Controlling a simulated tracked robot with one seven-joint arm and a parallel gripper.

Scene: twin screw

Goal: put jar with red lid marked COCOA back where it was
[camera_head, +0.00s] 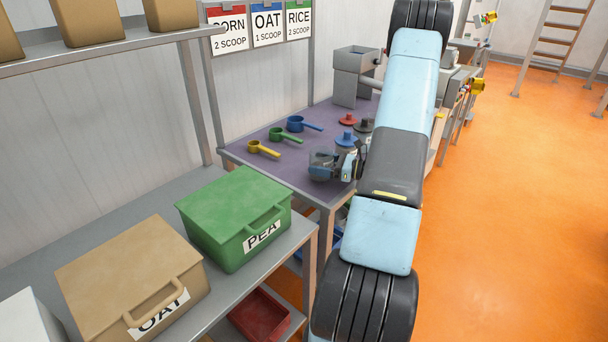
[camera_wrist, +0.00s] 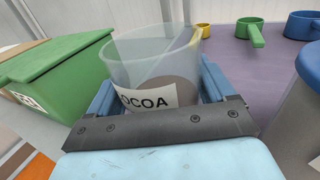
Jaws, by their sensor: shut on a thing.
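A clear jar marked COCOA (camera_wrist: 150,97) stands between the two blue fingers of my gripper (camera_wrist: 158,88) in the wrist view. The gripper is shut on it. The jar's top is open, with no lid on it, and brown contents show low inside. In the head view my gripper (camera_head: 325,166) is over the near end of the purple table; the jar is hard to make out there. A red lid with a knob (camera_head: 348,120) is farther back on that table, beyond a blue-lidded jar (camera_head: 346,140).
Yellow (camera_head: 263,149), green (camera_head: 285,136) and blue (camera_head: 303,124) scoops lie on the purple table (camera_head: 300,158). The blue-lidded jar is close on the right in the wrist view (camera_wrist: 300,110). A green PEA bin (camera_head: 235,205) and a tan OAT bin (camera_head: 130,270) stand on the nearer bench.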

